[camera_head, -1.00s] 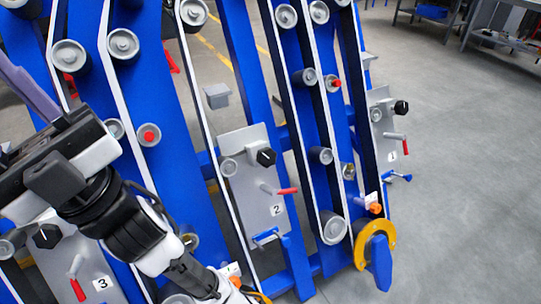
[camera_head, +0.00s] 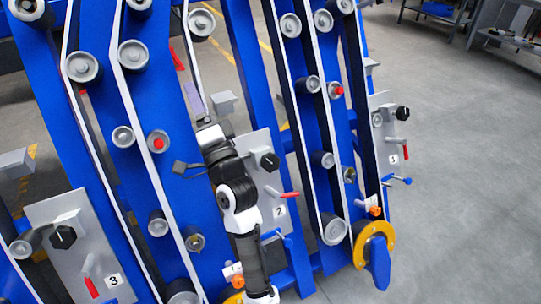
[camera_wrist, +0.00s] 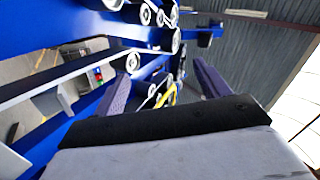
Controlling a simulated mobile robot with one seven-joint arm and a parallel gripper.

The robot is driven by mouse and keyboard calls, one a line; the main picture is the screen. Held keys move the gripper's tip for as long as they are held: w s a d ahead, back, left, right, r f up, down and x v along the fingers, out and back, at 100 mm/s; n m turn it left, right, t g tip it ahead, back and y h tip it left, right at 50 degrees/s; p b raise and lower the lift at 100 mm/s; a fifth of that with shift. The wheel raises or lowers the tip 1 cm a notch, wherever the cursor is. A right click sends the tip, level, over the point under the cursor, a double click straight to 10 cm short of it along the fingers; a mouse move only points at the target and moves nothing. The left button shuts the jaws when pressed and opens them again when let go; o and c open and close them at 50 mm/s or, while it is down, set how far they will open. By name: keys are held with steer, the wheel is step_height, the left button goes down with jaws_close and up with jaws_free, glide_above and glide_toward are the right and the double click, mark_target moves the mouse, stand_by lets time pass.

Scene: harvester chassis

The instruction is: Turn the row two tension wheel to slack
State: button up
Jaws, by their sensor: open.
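The row two panel (camera_head: 258,192) is a grey plate marked 2, with a black knob (camera_head: 269,161) and a red-tipped lever (camera_head: 289,195). My arm covers its left side. Below it, a white tag (camera_head: 231,269) and a bit of orange (camera_head: 238,282) show beside my arm. Any wheel there is mostly hidden, so I cannot tell its position. My gripper (camera_head: 194,98) points up in front of the blue frame, above and left of the panel. In the wrist view my gripper (camera_wrist: 162,87) is open and empty, its purple fingers wide apart, with a yellow curved part (camera_wrist: 168,94) beyond.
A row one panel (camera_head: 388,135) stands to the right, with a yellow wheel (camera_head: 361,247) below it. A row three panel (camera_head: 75,235) stands at the lower left. Rollers and belts cover the blue frame. The grey floor (camera_head: 460,190) at the right is clear.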

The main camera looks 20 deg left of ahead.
steer(key=w+d+f+m+h+p, duration=0.1)
steer(key=w+d+f+m+h, duration=0.15)
steer(key=f+m, duration=0.2)
steer(key=w+d+f+m+h+p, duration=0.1)
steer(key=w+d+f+m, duration=0.25)
steer(key=f, duration=0.25)
steer(key=m+g+h+p, duration=0.3)
steer(key=m, duration=1.3)
glide_toward(273, 166)
steer(key=p+x, duration=0.1)
steer(key=x, duration=1)
steer(key=shift+w+a+p, duration=0.25)
steer(key=shift+a+p, duration=0.05)
steer(key=c, duration=1)
steer(key=shift+n+b, duration=0.3)
